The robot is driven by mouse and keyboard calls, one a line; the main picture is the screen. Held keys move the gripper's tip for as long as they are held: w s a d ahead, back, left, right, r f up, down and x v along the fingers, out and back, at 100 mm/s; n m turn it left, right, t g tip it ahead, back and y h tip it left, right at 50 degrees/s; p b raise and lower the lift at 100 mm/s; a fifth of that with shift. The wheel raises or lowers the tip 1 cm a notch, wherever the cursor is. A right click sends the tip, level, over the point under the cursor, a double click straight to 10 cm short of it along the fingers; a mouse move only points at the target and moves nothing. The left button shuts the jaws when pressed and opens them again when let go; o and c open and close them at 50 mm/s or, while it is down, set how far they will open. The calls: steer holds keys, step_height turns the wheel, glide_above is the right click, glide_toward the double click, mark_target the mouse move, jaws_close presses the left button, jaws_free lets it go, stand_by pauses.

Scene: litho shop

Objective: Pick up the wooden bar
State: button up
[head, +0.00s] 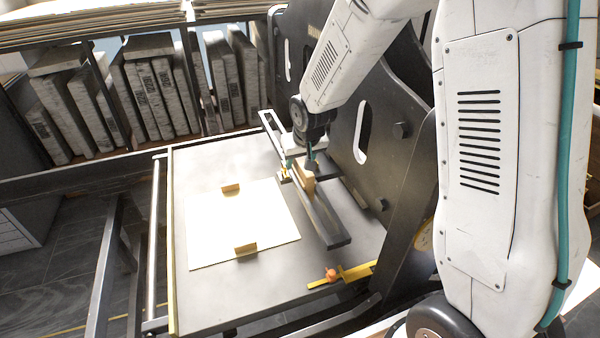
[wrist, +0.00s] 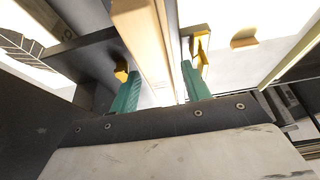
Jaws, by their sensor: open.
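In the wrist view the pale wooden bar (wrist: 142,40) runs from the top edge down between the two green fingers. My gripper (head: 306,163) is at the bar from above, and in the wrist view my gripper (wrist: 159,72) is open with one finger on each side of it. A gap shows beside the fingers; contact cannot be told. The bar's near end is hidden by the gripper body.
A white sheet (head: 235,222) with small tan blocks lies left on the press bed (head: 200,288). A dark bar (head: 325,218) runs toward the front. The dark press side frame (head: 372,165) rises close on the right. A yellow rule (head: 343,275) lies in front.

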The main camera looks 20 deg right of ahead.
steer(key=shift+f, duration=0.2)
stand_by(0.5)
steer(key=c, duration=0.7)
